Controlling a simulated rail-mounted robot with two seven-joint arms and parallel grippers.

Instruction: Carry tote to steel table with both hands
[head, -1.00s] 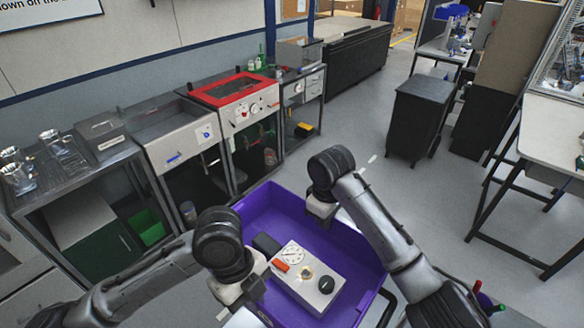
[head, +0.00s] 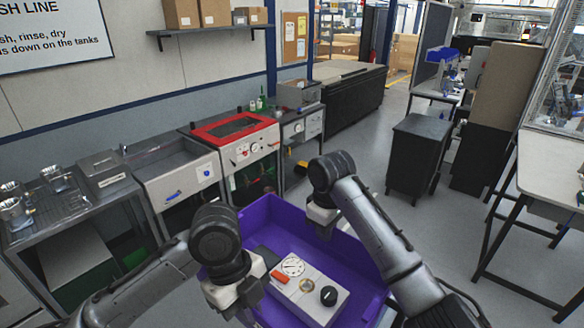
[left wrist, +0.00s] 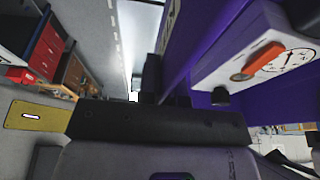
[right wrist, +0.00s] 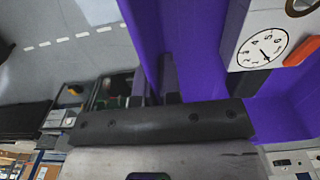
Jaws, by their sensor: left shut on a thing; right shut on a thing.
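The purple tote (head: 275,225) is in front of me at the bottom of the head view, held between my two arms. Inside it lies a pale box with a dial, an orange part and a black knob (head: 305,290). My left gripper (head: 240,290) is shut on the tote's left side. My right gripper (head: 322,215) is shut on its far right side. The tote's purple wall fills part of the left wrist view (left wrist: 205,45) and the right wrist view (right wrist: 150,40). A steel table (head: 50,225) bearing metal parts stands at the left.
A sink unit (head: 175,170), a red-rimmed tank (head: 235,128) and a small steel bench (head: 300,125) line the left wall. A dark cabinet (head: 417,155) and a light-topped table (head: 550,175) stand at the right. Grey floor (head: 430,240) is clear between them.

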